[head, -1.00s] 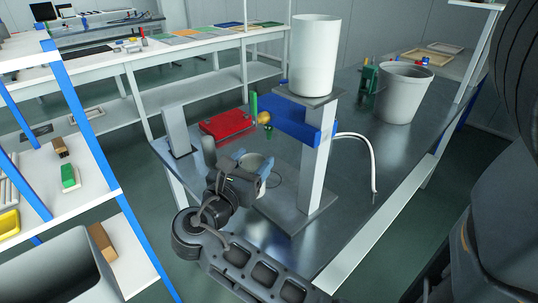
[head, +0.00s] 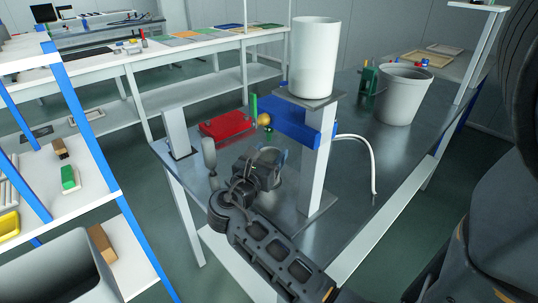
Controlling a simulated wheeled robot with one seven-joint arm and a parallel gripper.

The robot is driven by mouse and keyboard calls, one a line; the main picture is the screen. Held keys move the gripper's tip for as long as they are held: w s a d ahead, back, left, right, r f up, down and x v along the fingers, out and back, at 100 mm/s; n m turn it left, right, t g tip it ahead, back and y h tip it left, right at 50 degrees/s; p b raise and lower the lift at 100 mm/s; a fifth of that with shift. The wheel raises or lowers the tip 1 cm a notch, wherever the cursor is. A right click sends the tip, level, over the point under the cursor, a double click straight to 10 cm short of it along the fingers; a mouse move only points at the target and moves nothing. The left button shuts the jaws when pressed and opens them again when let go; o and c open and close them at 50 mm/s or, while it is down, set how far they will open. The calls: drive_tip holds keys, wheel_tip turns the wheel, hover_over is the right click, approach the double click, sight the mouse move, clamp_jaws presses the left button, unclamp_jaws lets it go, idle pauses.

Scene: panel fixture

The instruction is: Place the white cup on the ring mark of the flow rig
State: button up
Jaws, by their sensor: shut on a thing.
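The flow rig stands on the dark bench, with a tall white tank (head: 314,58) on a post (head: 316,165), a blue block (head: 292,122) and a brass valve part (head: 264,120). My gripper (head: 270,157) is left of the post, below and in front of the valve. It is shut on the white cup (head: 266,153), of which only a pale bit of rim shows. My wrist hides most of the cup. I cannot tell whether the cup touches the bench. The ring mark is not visible.
A red case (head: 226,124) lies behind my gripper. A grey rounded upright piece (head: 209,153) and a white upright plate (head: 177,132) stand to the left. A white bucket (head: 403,93) stands at the right, and a white hose (head: 366,152) curves down to the bench.

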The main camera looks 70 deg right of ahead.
drive_tip(key=shift+f, duration=0.15)
drive_tip(key=o, duration=1)
drive_tip(key=shift+a, duration=0.3)
drive_tip(key=a, duration=0.3)
drive_tip(key=w+a, duration=0.1)
drive_tip(key=a, duration=0.3)
drive_tip(key=w+a, duration=0.1)
drive_tip(key=a, duration=0.3)
drive_tip(key=shift+a+r, duration=0.2)
